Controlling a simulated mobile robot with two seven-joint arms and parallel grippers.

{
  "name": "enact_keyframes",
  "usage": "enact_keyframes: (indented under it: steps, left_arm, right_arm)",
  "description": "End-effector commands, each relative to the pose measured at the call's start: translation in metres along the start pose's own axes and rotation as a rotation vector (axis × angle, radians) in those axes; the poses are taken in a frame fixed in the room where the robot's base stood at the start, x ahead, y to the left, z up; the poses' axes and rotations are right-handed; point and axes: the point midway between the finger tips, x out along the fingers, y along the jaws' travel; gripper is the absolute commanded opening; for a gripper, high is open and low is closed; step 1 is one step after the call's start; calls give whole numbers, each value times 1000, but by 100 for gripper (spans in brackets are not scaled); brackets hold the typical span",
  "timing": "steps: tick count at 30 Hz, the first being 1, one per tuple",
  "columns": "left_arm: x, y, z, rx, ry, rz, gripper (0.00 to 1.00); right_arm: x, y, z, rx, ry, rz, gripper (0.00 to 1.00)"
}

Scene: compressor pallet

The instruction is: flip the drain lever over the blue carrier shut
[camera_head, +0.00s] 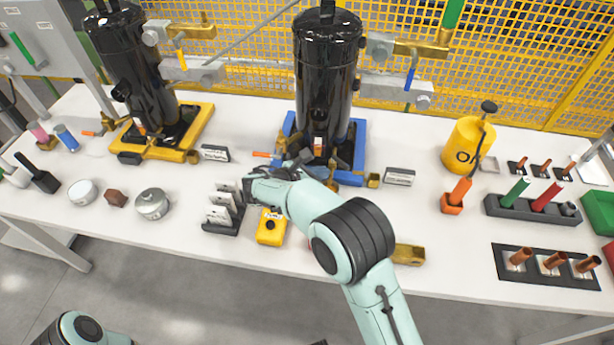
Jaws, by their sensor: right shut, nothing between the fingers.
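The blue carrier (357,150) stands at the middle of the table with a tall black cylinder (326,75) upright on it. An orange-tipped lever (262,154) sticks out level to the left at the carrier's left side; I take it for the drain lever, and its pivot end is hidden. My right gripper (291,157) is at the carrier's front left, shut and empty, close to the lever's inner end. I cannot tell whether it touches it. My right wrist hides part of the carrier's front. My left gripper is out of view; only part of my left arm shows at bottom left.
A yellow carrier (204,122) with a second black cylinder (135,65) stands at left. A card rack (222,222) and a yellow box (271,229) sit in front of the blue carrier. A yellow canister (468,145) stands at right. Pipes and yellow mesh run behind.

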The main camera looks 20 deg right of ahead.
Motion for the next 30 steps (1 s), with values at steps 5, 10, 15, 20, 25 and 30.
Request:
enact_keyframes:
  steps: [5,10,15,20,25,30]
  left_arm:
    - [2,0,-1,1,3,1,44]
    - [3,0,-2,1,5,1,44]
    - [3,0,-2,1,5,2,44]
    - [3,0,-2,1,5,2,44]
    - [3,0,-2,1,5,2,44]
    - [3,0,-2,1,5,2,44]
  right_arm:
    - [32,-1,6,2,-1,-3,0]
    - [46,0,10,0,-1,-1,0]
    - [49,0,11,-1,-1,1,0]
    - [49,0,11,-1,-1,1,0]
    - [49,0,12,-3,-1,5,0]
    - [50,-2,12,-18,0,36,0]
